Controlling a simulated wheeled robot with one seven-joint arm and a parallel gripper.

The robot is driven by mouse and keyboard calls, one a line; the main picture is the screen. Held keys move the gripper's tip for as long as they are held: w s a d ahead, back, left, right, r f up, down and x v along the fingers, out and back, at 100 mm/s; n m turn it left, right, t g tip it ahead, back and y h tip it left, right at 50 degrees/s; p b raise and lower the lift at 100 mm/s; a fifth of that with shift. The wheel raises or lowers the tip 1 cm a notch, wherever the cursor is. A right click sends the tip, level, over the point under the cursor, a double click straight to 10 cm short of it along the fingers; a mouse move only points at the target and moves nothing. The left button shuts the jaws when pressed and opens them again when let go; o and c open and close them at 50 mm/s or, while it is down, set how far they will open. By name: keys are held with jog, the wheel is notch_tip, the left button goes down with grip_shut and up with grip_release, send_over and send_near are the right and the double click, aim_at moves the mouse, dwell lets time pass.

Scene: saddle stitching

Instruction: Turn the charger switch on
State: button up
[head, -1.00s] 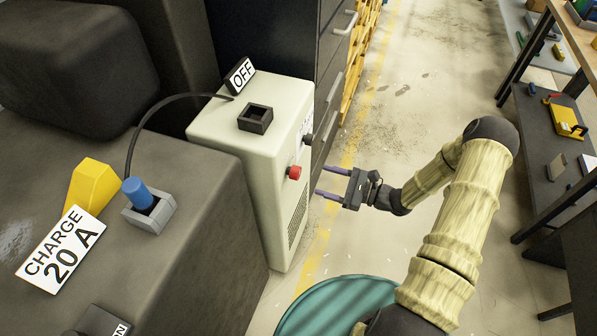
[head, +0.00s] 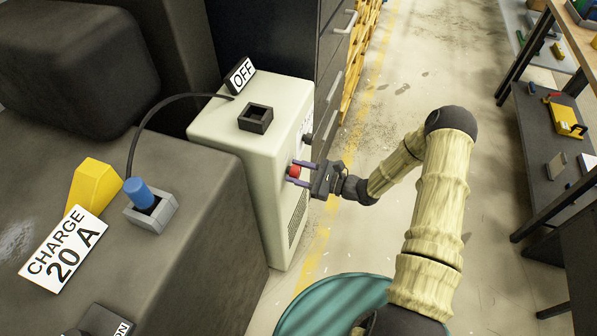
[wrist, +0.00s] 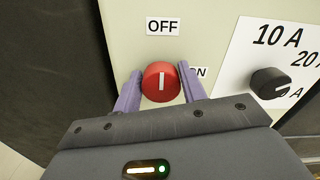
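The charger (head: 238,150) is a pale box with an OFF sign standing on top. Its red round switch (head: 294,171) sits on the side face. In the wrist view the red switch (wrist: 161,82) has a white mark pointing up at the OFF label (wrist: 163,26). The ON label (wrist: 198,72) is to its right, partly hidden by a finger. My gripper (head: 301,174) is open, its two purple fingers on either side of the red switch; in the wrist view (wrist: 160,92) small gaps seem to show, and I cannot tell whether they touch it.
A black dial (wrist: 269,83) with ampere labels sits right of the switch. A blue plug (head: 139,190) stands in a grey socket on the dark machine at left, by a CHARGE 20 A sign (head: 63,248). Open floor (head: 400,75) lies to the right.

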jog(key=c, duration=0.5)
jog(key=shift+o, duration=0.2)
jog(key=shift+m, duration=0.4)
jog(key=m+p, duration=0.2)
jog(key=m, duration=0.1)
jog(key=shift+w+d+r, duration=0.1)
jog(key=shift+w, duration=0.05)
jog(key=m+p, duration=0.1)
jog(key=m, duration=0.3)
jog(key=shift+w+p, duration=0.1)
jog(key=shift+p, duration=0.2)
jog(key=m+p, duration=0.1)
jog(key=m, duration=0.4)
jog(key=shift+w, duration=0.1)
jog(key=m, duration=0.5)
jog(key=shift+f+p, duration=0.3)
jog(key=shift+p, duration=0.05)
